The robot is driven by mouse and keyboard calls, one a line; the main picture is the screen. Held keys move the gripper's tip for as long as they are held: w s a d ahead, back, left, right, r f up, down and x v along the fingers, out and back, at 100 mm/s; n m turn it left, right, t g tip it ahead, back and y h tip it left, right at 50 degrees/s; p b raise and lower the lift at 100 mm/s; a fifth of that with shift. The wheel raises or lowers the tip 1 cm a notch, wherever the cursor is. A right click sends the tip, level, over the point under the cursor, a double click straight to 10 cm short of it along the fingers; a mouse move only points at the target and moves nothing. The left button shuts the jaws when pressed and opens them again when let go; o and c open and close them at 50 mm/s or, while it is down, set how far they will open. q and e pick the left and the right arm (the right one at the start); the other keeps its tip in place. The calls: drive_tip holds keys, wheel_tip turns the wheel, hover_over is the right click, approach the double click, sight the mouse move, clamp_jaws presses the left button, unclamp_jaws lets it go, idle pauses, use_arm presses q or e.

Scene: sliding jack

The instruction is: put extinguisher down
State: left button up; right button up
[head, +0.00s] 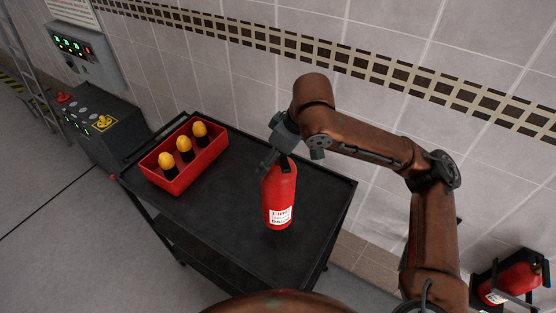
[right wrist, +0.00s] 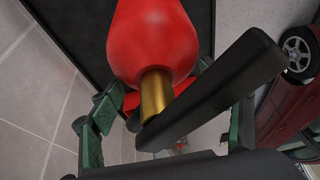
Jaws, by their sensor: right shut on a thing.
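A red fire extinguisher (head: 279,196) with a white label is upright at the right part of the black cart's top (head: 225,225). Its base looks to be at the cart's surface, but I cannot tell whether it touches. My right gripper (head: 276,160) is shut on the extinguisher's top end from above. In the right wrist view the red body (right wrist: 155,40), brass neck and black handle (right wrist: 215,95) lie between the green-grey fingers (right wrist: 165,125). The extinguisher's far side is hidden. My left gripper is not in view.
A red bin (head: 185,160) with three yellow-topped items stands on the cart's left part. A tiled wall (head: 390,70) runs behind the cart. A control console (head: 100,125) stands at left. Another red extinguisher (head: 515,283) sits in a bracket at lower right.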

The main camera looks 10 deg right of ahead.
drive_tip(key=w+f+p, duration=0.1)
drive_tip(key=w+f, duration=0.2)
drive_tip(key=f, duration=0.3)
drive_tip(key=shift+w+a+f+p, duration=0.35)
drive_tip(key=shift+a+f+p, duration=0.05)
drive_tip(key=o, duration=1.6)
drive_tip(key=shift+f, duration=0.3)
drive_tip(key=o, duration=0.5)
drive_tip(key=shift+s, duration=0.2)
drive_tip(key=shift+w, duration=0.1)
drive_tip(key=b+v, duration=0.2)
drive_tip(key=v, duration=1)
drive_tip(key=shift+r, duration=0.1)
